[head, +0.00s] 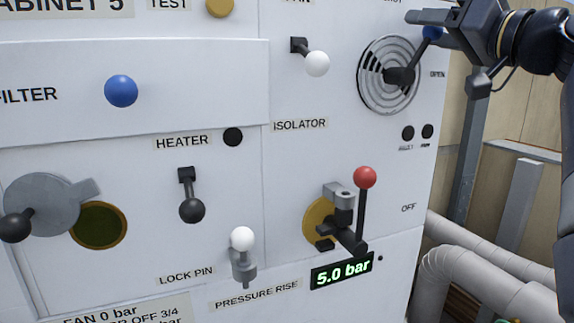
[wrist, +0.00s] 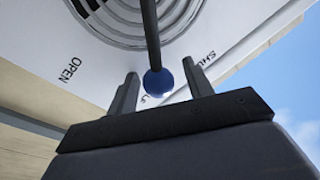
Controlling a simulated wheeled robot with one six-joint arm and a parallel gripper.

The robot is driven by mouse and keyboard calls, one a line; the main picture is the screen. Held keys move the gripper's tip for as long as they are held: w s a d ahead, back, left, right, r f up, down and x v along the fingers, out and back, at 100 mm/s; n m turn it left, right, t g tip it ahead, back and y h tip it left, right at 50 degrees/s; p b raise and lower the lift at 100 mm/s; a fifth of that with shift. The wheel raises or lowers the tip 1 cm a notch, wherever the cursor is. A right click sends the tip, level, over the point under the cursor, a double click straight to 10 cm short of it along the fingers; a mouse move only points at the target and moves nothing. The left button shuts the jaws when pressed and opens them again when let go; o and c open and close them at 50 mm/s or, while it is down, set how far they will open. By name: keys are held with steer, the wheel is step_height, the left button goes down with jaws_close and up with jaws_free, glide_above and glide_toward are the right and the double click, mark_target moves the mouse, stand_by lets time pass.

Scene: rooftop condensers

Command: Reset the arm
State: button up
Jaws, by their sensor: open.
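My gripper (head: 434,25) is at the top right of the head view, in front of the white cabinet. In the wrist view its two fingers (wrist: 159,71) stand apart. A blue ball knob (wrist: 157,83) shows between them, with no clear grip on it. In the head view the blue knob (head: 432,33) sits at the end of a dark lever (head: 402,75). The lever rises to the right from the round slotted vent (head: 373,88), near the word OPEN. Part of the knob is hidden behind the gripper.
The cabinet carries a red-knobbed isolator lever (head: 364,178), white knobs (head: 317,64) and (head: 242,238), a black heater lever (head: 191,209) and a blue filter knob (head: 121,91). A display (head: 343,271) reads 5.0 bar. Grey pipes (head: 490,262) run at the right.

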steer(key=shift+s, duration=0.1)
steer(key=b+v, duration=0.3)
steer(key=v, duration=0.8)
steer(key=p+x, duration=0.3)
steer(key=x, duration=0.7)
steer(key=shift+w+a+r, duration=0.2)
steer(key=shift+w, duration=0.1)
steer(key=shift+w+f, duration=0.15)
steer(key=shift+w, duration=0.15)
steer(key=shift+w+d+f+m, duration=0.1)
steer(key=shift+d+f+m, duration=0.3)
steer(key=shift+m, duration=0.7)
